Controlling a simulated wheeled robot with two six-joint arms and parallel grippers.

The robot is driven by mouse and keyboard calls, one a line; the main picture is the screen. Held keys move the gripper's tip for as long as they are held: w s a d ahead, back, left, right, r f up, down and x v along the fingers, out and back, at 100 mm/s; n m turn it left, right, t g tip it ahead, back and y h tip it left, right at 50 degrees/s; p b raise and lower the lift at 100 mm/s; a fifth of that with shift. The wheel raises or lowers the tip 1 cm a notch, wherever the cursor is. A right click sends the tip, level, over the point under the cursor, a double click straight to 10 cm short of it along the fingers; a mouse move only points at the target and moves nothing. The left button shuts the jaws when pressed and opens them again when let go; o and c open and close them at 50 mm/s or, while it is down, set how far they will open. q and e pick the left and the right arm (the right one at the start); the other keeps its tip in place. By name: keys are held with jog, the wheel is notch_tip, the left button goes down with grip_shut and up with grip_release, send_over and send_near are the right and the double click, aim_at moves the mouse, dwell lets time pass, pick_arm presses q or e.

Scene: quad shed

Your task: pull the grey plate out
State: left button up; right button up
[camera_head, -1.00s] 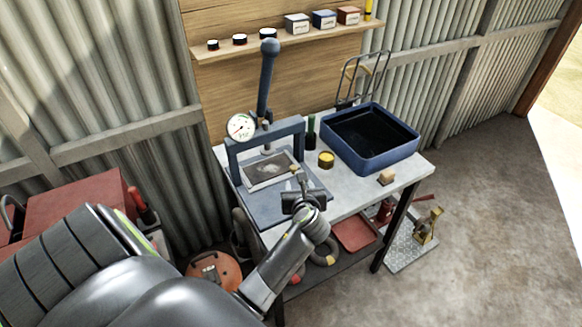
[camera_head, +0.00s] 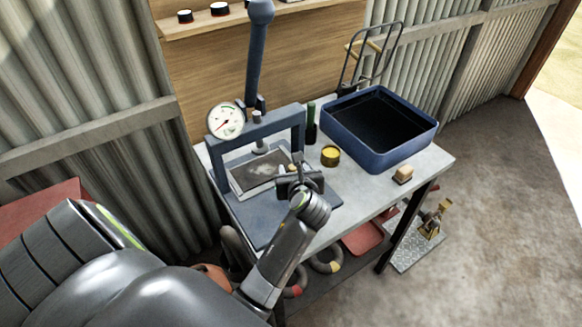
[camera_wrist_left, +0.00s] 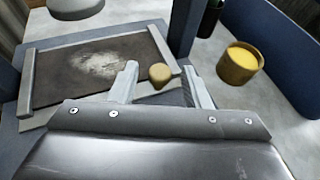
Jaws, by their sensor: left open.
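The grey plate (camera_head: 258,172) lies flat inside the blue press frame (camera_head: 258,128), on the press's base. It has a dark face with a pale dusty patch and light raised side strips, and it fills the upper left of the left wrist view (camera_wrist_left: 70,75). A small tan knob (camera_wrist_left: 159,75) sits at its near right edge. My left gripper (camera_head: 296,168) is open at that edge. In the left wrist view its fingers (camera_wrist_left: 159,82) stand either side of the knob, with gaps showing. My right gripper is not in view.
A yellow-topped tin (camera_head: 330,155) and a dark green bottle (camera_head: 311,125) stand right of the press. A deep blue tub (camera_head: 380,152) and a small wooden block (camera_head: 403,174) are farther right.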

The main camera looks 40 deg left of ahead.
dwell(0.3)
pick_arm(q)
grip_shut()
